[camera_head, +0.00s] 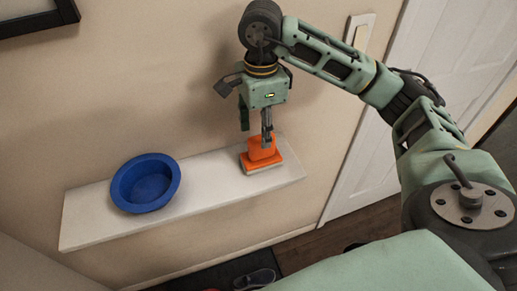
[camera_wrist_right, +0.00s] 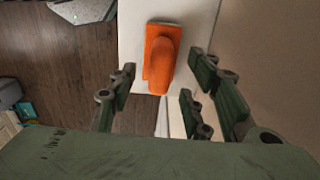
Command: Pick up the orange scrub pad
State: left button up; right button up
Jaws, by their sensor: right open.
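The orange scrub pad (camera_head: 262,157) lies on the right part of a white wall shelf, its raised orange handle facing up. In the right wrist view the scrub pad (camera_wrist_right: 161,55) shows beyond the fingertips, roughly between the two sides of my open right gripper (camera_wrist_right: 160,80). Nothing is held in it. My left gripper is in neither view.
The white shelf (camera_head: 215,185) is narrow and fixed along a beige wall (camera_head: 140,90). A blue bowl (camera_head: 146,183) stands on its left part, with bare shelf between bowl and pad. A white door (camera_head: 375,165) is to the right. Dark shoes (camera_head: 255,279) lie on the floor below.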

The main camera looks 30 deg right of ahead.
aim_at(262, 150)
jog(key=f+p, duration=0.2)
jog(key=shift+s+d+f, duration=0.2)
jog(key=shift+f, duration=0.2)
jog(key=shift+w+f, duration=0.2)
jog(key=shift+f, duration=1.25)
jog(key=shift+c, duration=1.3)
jog(key=c, duration=0.6)
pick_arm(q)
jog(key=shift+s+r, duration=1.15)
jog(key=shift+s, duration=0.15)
pick_arm(e)
grip_shut()
